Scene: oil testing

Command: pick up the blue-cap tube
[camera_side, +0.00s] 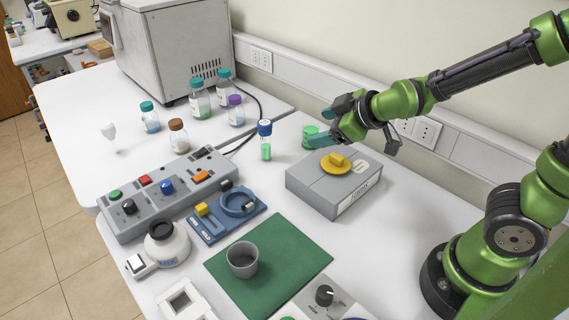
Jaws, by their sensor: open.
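The blue-cap tube (265,140) stands upright on the white table, with green content below its blue cap. My gripper (322,126) is to the right of the tube and apart from it, with teal fingertips pointing left. The jaws are open and hold nothing that I can see. A green-capped item (310,134) is right by the fingers and partly hidden by them.
A grey box with a yellow knob (337,163) stands just below my gripper. Several capped bottles, one with a purple cap (236,110), stand behind left near a large grey oven (180,45). A grey cup (242,260) sits on a green mat (290,262) in front.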

